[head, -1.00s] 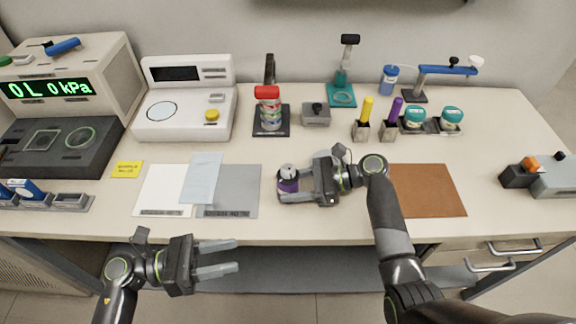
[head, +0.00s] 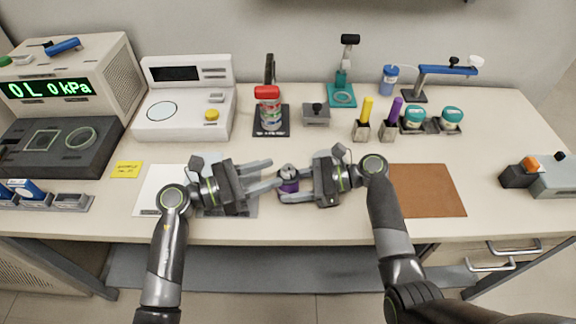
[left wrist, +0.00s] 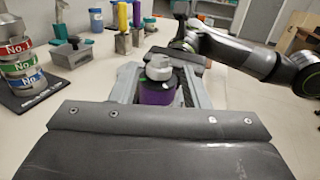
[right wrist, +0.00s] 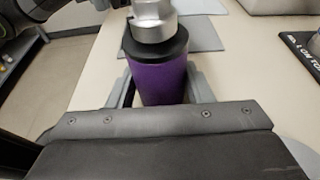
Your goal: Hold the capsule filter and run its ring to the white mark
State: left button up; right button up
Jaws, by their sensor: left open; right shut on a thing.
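The capsule filter (head: 289,186) stands upright near the middle of the table's front. It has a purple body (right wrist: 160,82), a dark collar and a silver-grey top (right wrist: 153,20). My right gripper (head: 293,190) is shut on it from the right. My left gripper (head: 276,174) is open on its left side, with its fingers pointing at the capsule filter. In the left wrist view the capsule filter (left wrist: 157,90) shows between the open fingers.
A brown mat (head: 430,190) lies right of my right gripper. The red-topped can stack (head: 268,108) and a small grey box (head: 316,115) stand behind.

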aim_at(288, 166)
pick_arm(q)
jog(key=shift+x, duration=2.75)
jog(key=c, duration=0.8)
jog(key=shift+o, duration=0.2)
jog(key=shift+m+g, duration=0.3)
jog(key=shift+g, duration=0.2)
jog(key=m+g, duration=0.2)
jog(key=g, duration=0.1)
jog(key=m+g+h, duration=0.1)
jog(key=m+g, duration=0.1)
jog(key=g, duration=0.2)
jog(key=shift+m, duration=0.3)
jog(key=m+g+y, duration=0.1)
jog(key=m+g, duration=0.1)
jog(key=g, duration=0.1)
jog(key=m+g, duration=0.2)
jog(key=g, duration=0.2)
jog(key=shift+m+y, duration=0.4)
jog(key=shift+g, duration=0.4)
